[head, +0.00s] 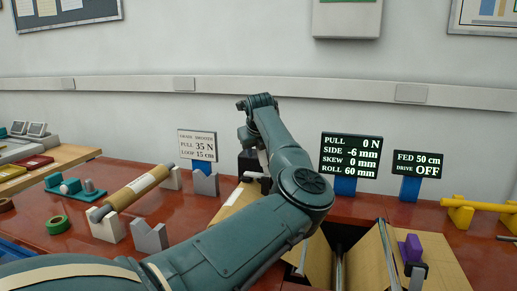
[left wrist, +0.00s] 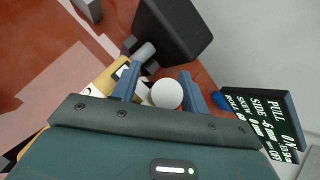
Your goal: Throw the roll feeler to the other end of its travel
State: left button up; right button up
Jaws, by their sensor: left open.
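My left gripper (left wrist: 158,90) is open in the left wrist view, its two blue fingers on either side of a round white knob (left wrist: 167,94). The knob looks to be the end of the roll feeler, but I cannot tell whether a finger touches it. Just beyond are a black block (left wrist: 175,32) and a short grey cylinder (left wrist: 145,52). In the head view the black block (head: 249,163) shows below my left wrist, and my arm hides much around it. The gripper's fingers cannot be made out there. My right gripper is not in view.
A display (head: 350,157) reads roll 60 mm, and another (head: 418,164) reads drive OFF. A purple block (head: 410,247) stands at lower right.

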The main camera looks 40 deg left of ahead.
pick_arm(q)
jog(key=b+v, duration=0.2)
jog(key=v, duration=1.1)
jog(key=shift+r, duration=0.1)
